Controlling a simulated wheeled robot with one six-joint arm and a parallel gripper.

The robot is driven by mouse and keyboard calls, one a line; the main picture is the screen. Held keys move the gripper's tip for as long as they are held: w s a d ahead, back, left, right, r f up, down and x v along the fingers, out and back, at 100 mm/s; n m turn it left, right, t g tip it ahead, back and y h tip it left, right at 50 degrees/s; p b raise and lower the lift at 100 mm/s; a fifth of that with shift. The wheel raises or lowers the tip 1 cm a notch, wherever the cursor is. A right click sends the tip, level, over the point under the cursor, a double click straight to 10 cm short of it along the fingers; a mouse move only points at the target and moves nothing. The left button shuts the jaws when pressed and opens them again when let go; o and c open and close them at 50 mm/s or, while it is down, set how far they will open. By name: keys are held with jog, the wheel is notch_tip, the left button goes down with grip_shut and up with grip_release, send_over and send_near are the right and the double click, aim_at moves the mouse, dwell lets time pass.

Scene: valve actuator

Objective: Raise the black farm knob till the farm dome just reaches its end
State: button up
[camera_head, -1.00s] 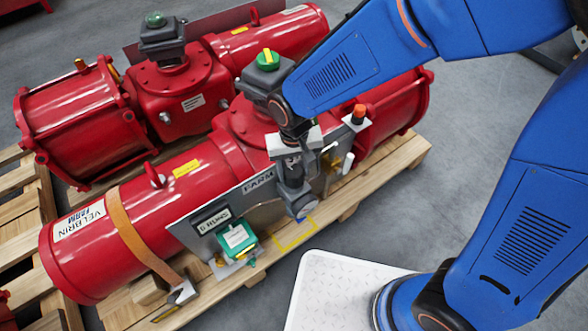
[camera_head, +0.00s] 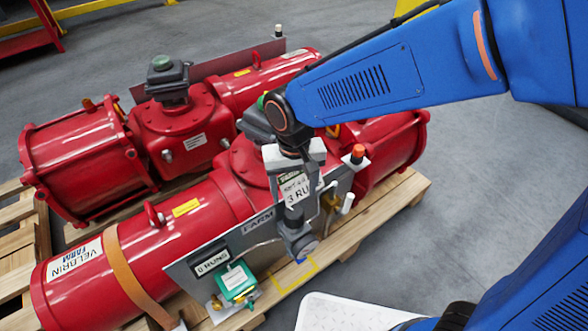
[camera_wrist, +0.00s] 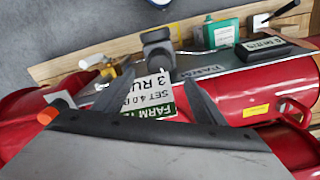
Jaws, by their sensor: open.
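The black farm knob (camera_head: 293,215) tops a grey regulator on the front of the grey FARM panel (camera_head: 228,236). It also shows in the wrist view (camera_wrist: 156,38), beyond my fingertips. My gripper (camera_wrist: 159,74) is open and apart from the knob, just above it in the head view (camera_head: 297,188).
A green box (camera_head: 237,281) and a "0 RUNG" display (camera_head: 212,262) sit left of the knob. Brass fittings and an orange-topped post (camera_head: 357,151) stand to its right. A second red actuator (camera_head: 180,132) with its own green dome lies behind.

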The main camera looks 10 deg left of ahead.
notch_tip(320, 180, up, 8)
jog(key=shift+f, duration=0.2)
dwell(0.5)
jog(key=w+d+r+m+t+y, duration=0.1)
jog(key=w+d+r, duration=0.15)
jog(key=d, duration=0.85)
jog(key=w+d+r+m+t, duration=0.1)
jog(key=w+d+r, duration=0.15)
jog(key=d, duration=0.85)
jog(key=s+d+m+t, duration=0.1)
jog(key=s+d, duration=0.4)
jog(key=d, duration=0.4)
jog(key=s+d+m+t+h, duration=0.1)
jog(key=s+d, duration=0.3)
jog(key=d, duration=0.5)
jog(key=shift+s+d+m+t, duration=0.15)
jog(key=shift+s+m+t, duration=0.25)
jog(key=shift+m, duration=0.3)
dwell(2.2)
